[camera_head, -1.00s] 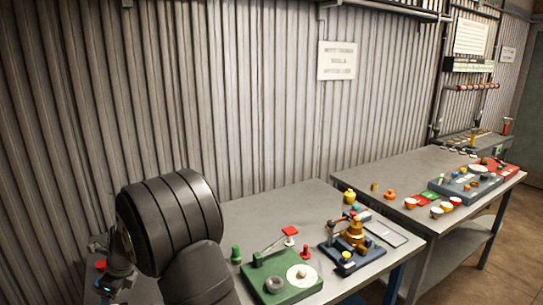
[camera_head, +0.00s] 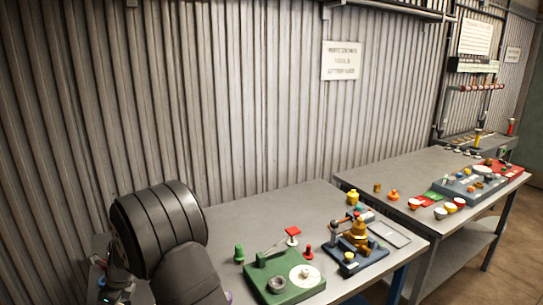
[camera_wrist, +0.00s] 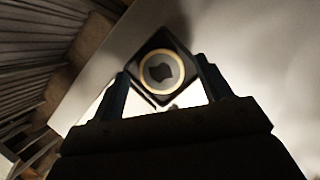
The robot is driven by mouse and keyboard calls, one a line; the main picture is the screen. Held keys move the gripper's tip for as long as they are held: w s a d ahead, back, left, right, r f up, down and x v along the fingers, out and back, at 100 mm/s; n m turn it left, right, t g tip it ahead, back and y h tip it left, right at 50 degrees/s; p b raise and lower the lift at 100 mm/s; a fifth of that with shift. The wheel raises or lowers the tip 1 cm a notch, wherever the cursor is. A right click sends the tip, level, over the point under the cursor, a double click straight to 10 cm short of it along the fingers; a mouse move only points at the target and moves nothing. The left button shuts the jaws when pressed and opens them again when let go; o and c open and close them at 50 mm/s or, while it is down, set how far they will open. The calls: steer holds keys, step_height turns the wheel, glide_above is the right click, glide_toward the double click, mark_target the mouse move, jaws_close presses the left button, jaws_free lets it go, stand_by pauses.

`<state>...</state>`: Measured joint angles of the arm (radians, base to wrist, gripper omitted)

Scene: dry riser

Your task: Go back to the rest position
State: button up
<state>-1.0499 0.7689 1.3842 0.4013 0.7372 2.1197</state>
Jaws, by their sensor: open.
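My gripper (camera_wrist: 160,95) shows in the wrist view with its two dark fingers apart and nothing held between them. Beyond the fingertips, a dark square piece with a pale gold ring and a grey centre (camera_wrist: 160,70) sits on a light surface. I cannot tell whether it is touched. In the head view my dark arm fills the lower left and hides the gripper almost entirely.
The near grey bench (camera_head: 290,217) carries a green base with a white dial (camera_head: 288,281), a blue base with a brass fitting (camera_head: 357,240), and a green peg (camera_head: 239,253). A second bench (camera_head: 400,175) holds several coloured caps. Corrugated wall (camera_head: 230,100) stands behind.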

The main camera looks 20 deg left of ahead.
steer(key=v, duration=0.3)
steer(key=shift+w+a+r, duration=0.1)
steer(key=shift+w+r, duration=0.05)
steer(key=shift+r, duration=0.1)
steer(key=w+d+r, duration=0.6)
steer(key=d, duration=0.3)
steer(key=s+a+f+n+g+h, duration=0.1)
steer(key=s+a+n, duration=0.25)
steer(key=s, duration=0.85)
steer(key=s+a+f+n+g, duration=0.1)
steer(key=s+a+n, duration=0.3)
steer(key=s, duration=0.9)
steer(key=s+d+f+n+g+h, duration=0.1)
steer(key=s+n, duration=0.3)
steer(key=s, duration=2.1)
steer(key=shift+d+f+h, duration=0.25)
steer(key=shift+f+h, duration=0.2)
steer(key=shift+h, duration=0.15)
steer(key=shift+n, duration=0.25)
